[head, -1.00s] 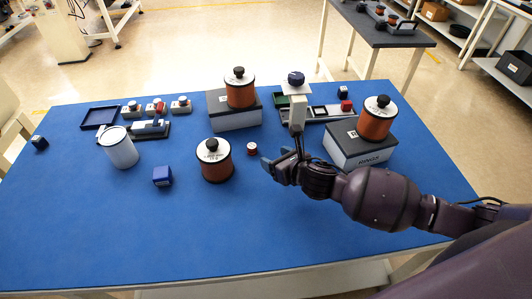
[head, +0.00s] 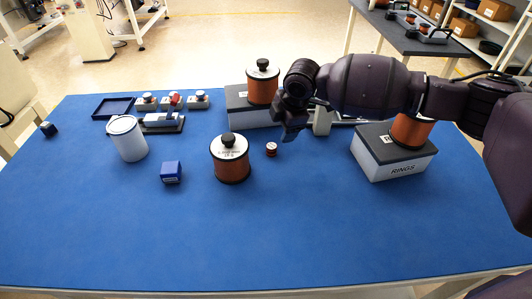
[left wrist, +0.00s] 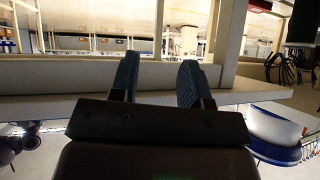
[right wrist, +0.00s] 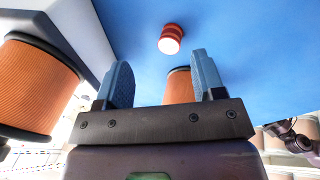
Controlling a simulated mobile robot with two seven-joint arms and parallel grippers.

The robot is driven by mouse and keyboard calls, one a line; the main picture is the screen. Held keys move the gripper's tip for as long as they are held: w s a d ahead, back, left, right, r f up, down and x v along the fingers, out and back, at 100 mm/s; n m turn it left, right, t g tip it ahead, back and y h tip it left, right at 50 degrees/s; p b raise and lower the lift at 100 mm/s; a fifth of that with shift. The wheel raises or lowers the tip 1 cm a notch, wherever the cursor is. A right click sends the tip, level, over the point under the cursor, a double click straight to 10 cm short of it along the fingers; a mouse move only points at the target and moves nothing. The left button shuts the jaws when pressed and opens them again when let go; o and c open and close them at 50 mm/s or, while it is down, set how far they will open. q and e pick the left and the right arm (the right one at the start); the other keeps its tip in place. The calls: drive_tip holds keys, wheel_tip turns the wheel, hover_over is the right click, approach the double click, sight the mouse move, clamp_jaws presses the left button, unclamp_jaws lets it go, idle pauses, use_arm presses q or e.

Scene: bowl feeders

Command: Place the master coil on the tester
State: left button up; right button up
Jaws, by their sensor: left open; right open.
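One coil (head: 230,165), with a white printed top, stands on the mat. Another coil (head: 262,88) is on a grey box at the back. The third coil (head: 408,131) is on the RINGS box, partly hidden by my right arm. My right gripper (head: 291,130) is open and empty, right of the back coil. In the right wrist view a coil (right wrist: 179,88) shows beyond its fingers (right wrist: 163,82). My left gripper (left wrist: 157,82) is open and empty, facing a table edge.
A dark-based device (head: 160,123) and a blue tray (head: 113,107) are behind. My right arm hides much of the back right. The front mat is clear.

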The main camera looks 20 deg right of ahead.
sight(272, 146)
drive_tip(key=f+m+g+b, duration=0.1)
drive_tip(key=m, duration=0.1)
drive_tip(key=a+m+g+b, duration=0.1)
drive_tip(key=shift+a+f+m, duration=0.2)
drive_tip(key=shift+f+m, duration=0.15)
drive_tip(key=shift+m, duration=0.05)
drive_tip(key=shift+w+a+f+b, duration=0.1)
drive_tip(key=shift+f+b, duration=0.05)
drive_tip(key=shift+f, duration=0.2)
drive_tip(key=shift+w+a+f+b, duration=0.1)
drive_tip(key=shift+f+b, duration=0.05)
drive_tip(key=shift+f, duration=0.2)
drive_tip(key=f, duration=0.1)
drive_tip(key=f+b, duration=0.1)
drive_tip(key=f, duration=0.1)
drive_tip(key=a+f, duration=0.1)
drive_tip(key=shift+w+f, duration=0.15)
drive_tip(key=shift+w, duration=0.1)
drive_tip(key=shift+f, duration=0.2)
use_arm(q)
drive_tip(key=shift+g, duration=0.3)
drive_tip(key=f, duration=0.2)
drive_tip(key=s+f, duration=0.1)
drive_tip(key=f, duration=0.1)
drive_tip(key=shift+s+a, duration=0.1)
drive_tip(key=shift+a, duration=0.05)
use_arm(e)
drive_tip(key=shift+r, duration=0.2)
drive_tip(key=shift+c, duration=0.3)
